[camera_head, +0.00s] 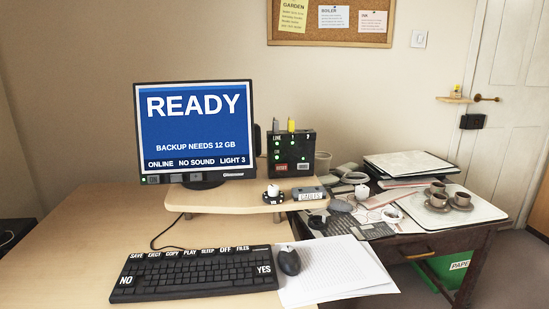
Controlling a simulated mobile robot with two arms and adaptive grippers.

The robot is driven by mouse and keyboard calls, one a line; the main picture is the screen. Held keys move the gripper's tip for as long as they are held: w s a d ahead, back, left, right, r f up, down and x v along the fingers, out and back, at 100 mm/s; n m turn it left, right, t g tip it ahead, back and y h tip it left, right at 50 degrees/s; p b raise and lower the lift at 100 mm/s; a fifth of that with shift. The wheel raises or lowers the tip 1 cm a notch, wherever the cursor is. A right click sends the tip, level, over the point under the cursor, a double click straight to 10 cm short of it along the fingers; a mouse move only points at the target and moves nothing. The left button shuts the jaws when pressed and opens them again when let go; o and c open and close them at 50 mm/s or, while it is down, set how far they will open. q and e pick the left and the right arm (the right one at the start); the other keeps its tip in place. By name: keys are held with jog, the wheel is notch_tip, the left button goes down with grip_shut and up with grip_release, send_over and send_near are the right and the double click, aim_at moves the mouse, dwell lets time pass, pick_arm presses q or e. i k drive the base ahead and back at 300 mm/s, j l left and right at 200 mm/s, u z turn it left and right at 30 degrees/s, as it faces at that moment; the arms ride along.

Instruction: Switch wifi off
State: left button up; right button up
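A black box (308,137) with green lights, small white labels and a red label stands at the back of the desk, right of the monitor; it looks like a router. One label seems to read LINE; the others are too small to read surely. The monitor (193,128) shows READY, BACKUP NEEDS 12 GB, ONLINE, NO SOUND and LIGHT 3 on blue. The black keyboard (195,272) has labels SAVE, EJECT, COPY, PLAY, SLEEP, OFF and FILES along its top, with NO at left and YES at right. Neither of my grippers is in view.
A wooden riser (225,200) carries the monitor, a small white-topped knob (273,191) and a grey device (308,193). A mouse (289,261) lies on white paper (335,272). The dark side table (455,240) at right is cluttered with cups and papers. The desk's left is clear.

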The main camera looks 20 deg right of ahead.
aim_at(300, 166)
jog(key=z, duration=0.9)
